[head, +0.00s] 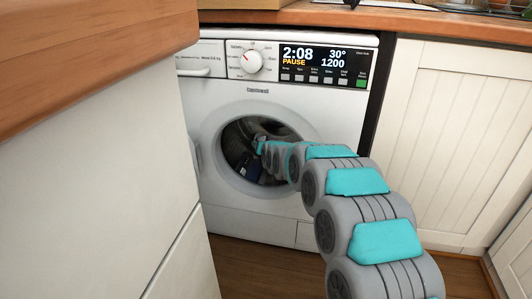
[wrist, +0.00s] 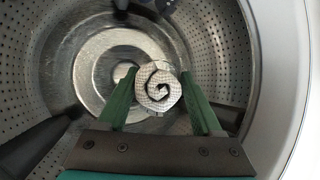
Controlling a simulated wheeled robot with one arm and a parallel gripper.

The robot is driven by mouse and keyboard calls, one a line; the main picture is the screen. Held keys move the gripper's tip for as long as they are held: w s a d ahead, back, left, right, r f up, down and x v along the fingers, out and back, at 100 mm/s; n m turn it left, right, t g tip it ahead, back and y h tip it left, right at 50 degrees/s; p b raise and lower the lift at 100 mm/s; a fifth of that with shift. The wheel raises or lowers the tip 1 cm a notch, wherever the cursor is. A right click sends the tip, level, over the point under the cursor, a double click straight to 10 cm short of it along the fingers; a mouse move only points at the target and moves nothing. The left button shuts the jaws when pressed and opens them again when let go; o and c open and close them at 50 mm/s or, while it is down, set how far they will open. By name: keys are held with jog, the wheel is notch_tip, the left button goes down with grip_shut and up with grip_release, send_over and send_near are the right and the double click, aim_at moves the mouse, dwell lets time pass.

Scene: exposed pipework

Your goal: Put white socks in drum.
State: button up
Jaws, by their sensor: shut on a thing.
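The white socks (wrist: 158,88), a rolled bundle with a dark spiral at its end, are held between the green fingers of my gripper (wrist: 160,95) in the wrist view. The gripper is shut on them. Around and behind them is the perforated metal drum (wrist: 62,62), with its round back plate. The bundle is inside the drum's opening or just within it; its exact depth is hard to tell. In the head view my arm reaches into the round opening of the washing machine (head: 250,118). The gripper and socks are not clear there.
Dark drum paddles (wrist: 45,140) stick inward at the lower left and right of the drum. The pale door rim (wrist: 292,70) is close on the right. A cabinet and worktop corner (head: 90,100) stands at the near left, and a white cabinet (head: 450,130) is at the right.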

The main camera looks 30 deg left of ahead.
aim_at(263, 137)
jog(key=w+a+b, duration=0.2)
jog(key=w+a, duration=0.2)
jog(key=w, duration=0.1)
jog(key=shift+a, duration=0.2)
jog(key=shift+r, duration=0.1)
jog(key=o, duration=1.4)
jog(key=shift+s, duration=0.1)
jog(key=p+v, duration=0.1)
jog(key=v, duration=0.5)
jog(key=shift+v, duration=0.85)
